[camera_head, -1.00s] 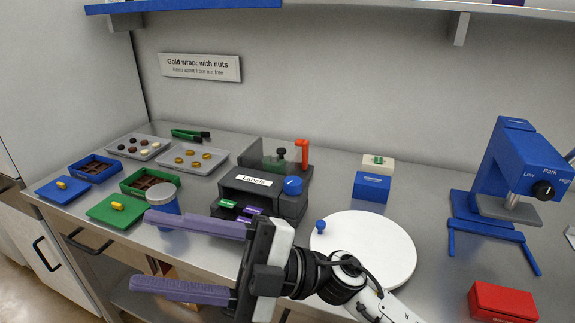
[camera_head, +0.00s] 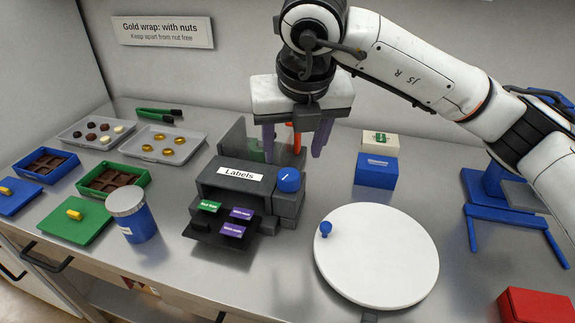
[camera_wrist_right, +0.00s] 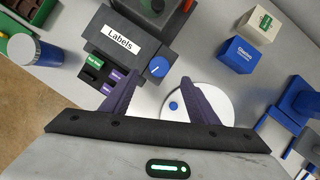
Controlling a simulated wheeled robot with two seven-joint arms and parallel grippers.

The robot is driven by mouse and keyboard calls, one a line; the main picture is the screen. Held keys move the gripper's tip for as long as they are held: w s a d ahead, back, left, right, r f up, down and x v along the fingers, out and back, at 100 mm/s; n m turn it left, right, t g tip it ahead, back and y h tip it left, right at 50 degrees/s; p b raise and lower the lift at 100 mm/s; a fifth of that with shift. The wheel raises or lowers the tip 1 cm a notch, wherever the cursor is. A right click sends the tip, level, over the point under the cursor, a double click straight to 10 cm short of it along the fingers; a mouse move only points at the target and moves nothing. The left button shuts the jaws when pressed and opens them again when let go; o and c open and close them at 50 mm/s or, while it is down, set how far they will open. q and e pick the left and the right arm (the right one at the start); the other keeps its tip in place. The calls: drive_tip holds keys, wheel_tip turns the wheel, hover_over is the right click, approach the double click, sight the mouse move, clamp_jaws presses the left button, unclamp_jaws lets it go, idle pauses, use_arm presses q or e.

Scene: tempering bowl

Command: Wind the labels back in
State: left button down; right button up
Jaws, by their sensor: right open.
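The dark grey label machine (camera_head: 213,178), marked "Labels", stands on the steel counter. Its blue knob (camera_head: 289,181), with a white mark, sits on top at its right. A black tray (camera_head: 212,241) sticks out at the front with one green label (camera_head: 209,206) and two purple labels (camera_head: 232,230) on it. My right gripper (camera_head: 297,148) is open and empty, pointing down above and behind the knob, with fingers either side of the orange handle in the head view. In the right wrist view the knob (camera_wrist_right: 159,67) shows near and between the fingertips. My left gripper is out of view.
A blue jar (camera_head: 140,224) with a grey lid stands left of the machine. A white turntable (camera_head: 385,262) with a blue peg lies to the right. Blue and cream boxes (camera_head: 376,171) stand behind it. Chocolate trays (camera_head: 166,144) and green and blue boxes fill the left.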

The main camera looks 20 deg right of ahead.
sight(289, 175)
drive_tip(key=p+x, duration=0.1)
drive_tip(key=x, duration=0.7)
drive_tip(key=shift+f, duration=0.25)
drive_tip(key=shift+a, duration=0.1)
drive_tip(key=c, duration=1)
